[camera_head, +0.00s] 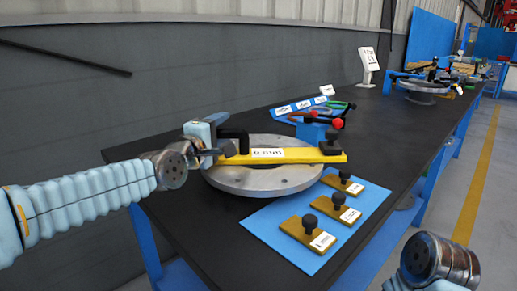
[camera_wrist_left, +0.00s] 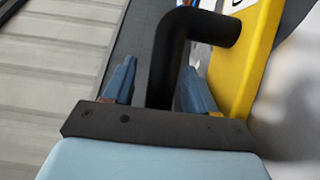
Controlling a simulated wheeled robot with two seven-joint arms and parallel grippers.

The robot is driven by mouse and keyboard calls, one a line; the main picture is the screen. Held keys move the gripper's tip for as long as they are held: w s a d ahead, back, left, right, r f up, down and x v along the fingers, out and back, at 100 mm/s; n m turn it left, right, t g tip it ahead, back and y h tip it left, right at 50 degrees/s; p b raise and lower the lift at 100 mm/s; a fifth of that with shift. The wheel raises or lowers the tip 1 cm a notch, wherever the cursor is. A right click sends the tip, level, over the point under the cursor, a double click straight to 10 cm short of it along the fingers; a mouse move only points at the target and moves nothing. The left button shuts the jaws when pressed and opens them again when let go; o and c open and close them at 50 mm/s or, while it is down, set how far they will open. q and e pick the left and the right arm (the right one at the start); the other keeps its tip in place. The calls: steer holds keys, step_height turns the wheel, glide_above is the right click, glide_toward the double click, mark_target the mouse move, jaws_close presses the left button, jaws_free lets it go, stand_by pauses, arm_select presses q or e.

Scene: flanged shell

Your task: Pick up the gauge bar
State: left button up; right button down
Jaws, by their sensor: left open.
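The gauge bar (camera_head: 300,155) is a yellow bar with a white label, a black bent handle at its left end and a black knob at its right end. It lies across the top of a round grey flange (camera_head: 262,181). My left gripper (camera_head: 224,149) is at the handle end. In the left wrist view, the black handle (camera_wrist_left: 172,60) of the yellow bar (camera_wrist_left: 257,50) stands between the two blue fingers of my left gripper (camera_wrist_left: 159,85). The fingers are open, with a gap seen on the left side. My right gripper is out of view.
A blue mat (camera_head: 262,222) with several small knobbed brass plates lies in front of the flange. A blue block with red-knobbed clamps (camera_head: 318,127) stands behind it. A grey wall (camera_head: 90,100) runs along the left. The black tabletop (camera_head: 190,240) is bare at the front left.

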arm_select(q)
jaws_close()
steer(key=shift+r, duration=0.15)
stand_by(0.4)
steer(key=shift+r, duration=0.4)
step_height(320, 180, up, 9)
steer(key=p, duration=0.5)
